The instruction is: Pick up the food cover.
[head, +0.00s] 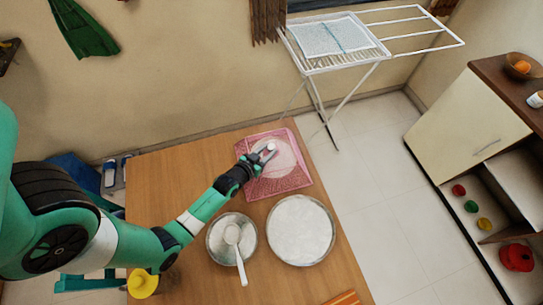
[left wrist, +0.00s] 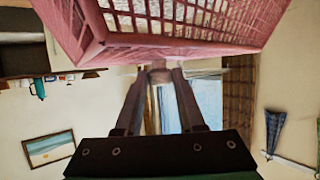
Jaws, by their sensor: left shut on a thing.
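The pink mesh food cover (head: 286,182) is at the far right part of the wooden table, with a small pale knob (head: 271,147) on top. My left gripper (head: 266,154) is at the top of the cover, shut on its knob. In the left wrist view, the cover's pink slatted body (left wrist: 85,22) fills the top, and the left fingertips (left wrist: 160,76) close on the knob, which is partly hidden between them. I cannot tell whether the cover touches the table. My right gripper is not in view.
A bowl with a white spoon (head: 232,236) and a round plate of white stuff (head: 301,230) stand on the table (head: 170,170) in front of the cover. A yellow object (head: 142,283) is at the near left. A white drying rack (head: 335,50) stands behind the table, a cabinet (head: 465,130) at right.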

